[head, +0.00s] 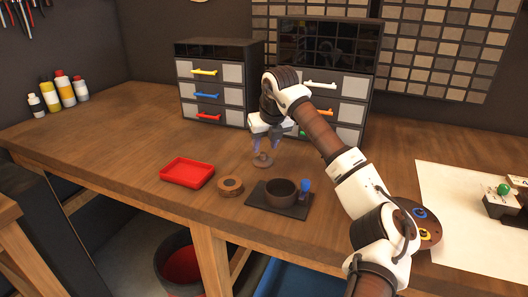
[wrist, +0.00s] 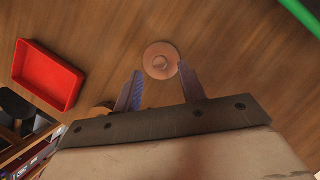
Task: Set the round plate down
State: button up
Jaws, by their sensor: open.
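The round plate (head: 262,161) is a small brown disc with a knob standing up at its middle. It appears to lie flat on the wooden bench, beneath my gripper (head: 267,145). In the wrist view the round plate (wrist: 150,70) shows whole, just past and between my fingertips (wrist: 161,74). My gripper is open, with its two bluish fingers apart on either side of the knob's line. I see no finger touching the plate, though the exact gap is hard to tell.
A red tray (head: 187,164) and a wooden ring (head: 230,187) lie to the left and front. A black base (head: 275,207) holds a dark bowl (head: 281,190) and a blue knob (head: 305,185). Drawer units (head: 213,96) stand behind.

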jog(key=v, duration=0.8)
jog(key=shift+r+b, duration=0.25)
jog(key=shift+b, duration=0.2)
